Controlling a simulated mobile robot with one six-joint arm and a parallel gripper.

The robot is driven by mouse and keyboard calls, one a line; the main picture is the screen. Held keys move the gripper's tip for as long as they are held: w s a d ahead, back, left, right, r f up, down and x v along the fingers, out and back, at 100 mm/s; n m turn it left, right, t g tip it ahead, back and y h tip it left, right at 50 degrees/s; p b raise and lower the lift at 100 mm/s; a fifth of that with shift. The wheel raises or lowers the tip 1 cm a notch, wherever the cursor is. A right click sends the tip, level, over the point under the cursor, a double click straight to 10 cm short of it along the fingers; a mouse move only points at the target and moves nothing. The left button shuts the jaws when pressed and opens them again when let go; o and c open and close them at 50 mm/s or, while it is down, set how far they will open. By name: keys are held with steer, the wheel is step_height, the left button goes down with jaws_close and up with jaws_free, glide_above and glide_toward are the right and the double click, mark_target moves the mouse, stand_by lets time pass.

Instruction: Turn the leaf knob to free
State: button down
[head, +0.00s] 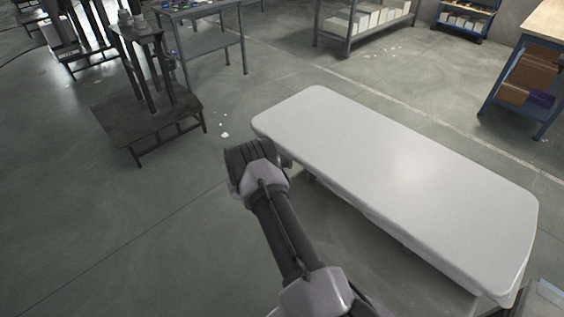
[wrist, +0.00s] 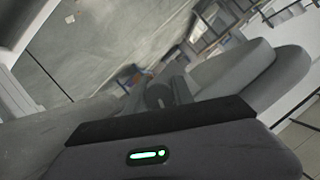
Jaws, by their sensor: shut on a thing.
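The leaf knob (wrist: 158,97) appears as a small dark rounded shape between the two fingers in the wrist view, and its turn position cannot be read. My gripper (wrist: 160,93) is shut on it. In the head view my arm reaches to the left part of the near long edge of a pale grey tabletop (head: 400,165). There my wrist hides the knob and most of the gripper. In the wrist view a pale rounded slab (wrist: 235,72), seemingly the tabletop's edge, lies just right of the fingers.
A dark low stand with columns (head: 140,118) is at the upper left. A workbench (head: 205,45) and a rack with white boxes (head: 365,20) stand at the back. A blue-framed shelf (head: 525,85) is at the right. The floor left of my arm is clear.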

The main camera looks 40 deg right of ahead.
steer(key=shift+s+f+n+g+b, duration=0.1)
steer(key=shift+n+g+b, duration=0.8)
steer(key=shift+n, duration=0.3)
steer(key=c, duration=1.4)
jaws_free()
steer(key=shift+o, duration=0.2)
steer(key=p+v, duration=0.6)
steer(key=v, duration=1.1)
steer(key=shift+a+r, duration=0.15)
steer(key=shift+r, duration=0.1)
